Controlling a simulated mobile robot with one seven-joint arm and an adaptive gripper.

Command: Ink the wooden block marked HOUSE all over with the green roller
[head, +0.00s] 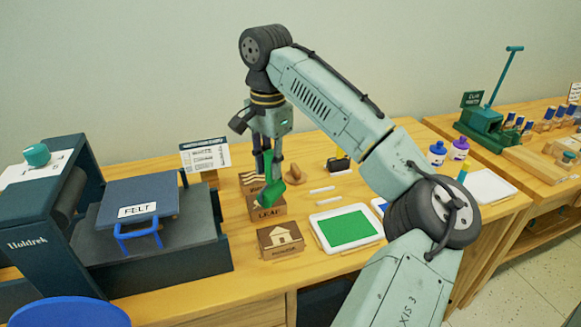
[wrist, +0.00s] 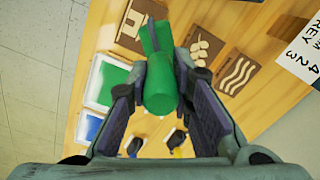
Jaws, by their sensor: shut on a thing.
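The HOUSE block (head: 281,240) is brown wood with a pale house picture, lying on the table near its front edge. It shows no green that I can make out. In the wrist view the block (wrist: 131,22) is at the top, partly cut off. My gripper (head: 268,160) is shut on the green roller (head: 261,192), which hangs downward over the LEAF block (head: 268,212), behind the HOUSE block; I cannot tell whether it touches. In the wrist view my gripper (wrist: 172,78) has the roller (wrist: 160,92) between its fingers. The green ink tray (head: 348,229) lies right of the HOUSE block.
A press with a FELT plate (head: 138,200) stands at the left. A waves block (head: 252,179) lies behind the LEAF block. White sticks, a dark object (head: 339,163) and ink bottles (head: 437,153) stand farther right. A paper sign (head: 205,155) stands at the back.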

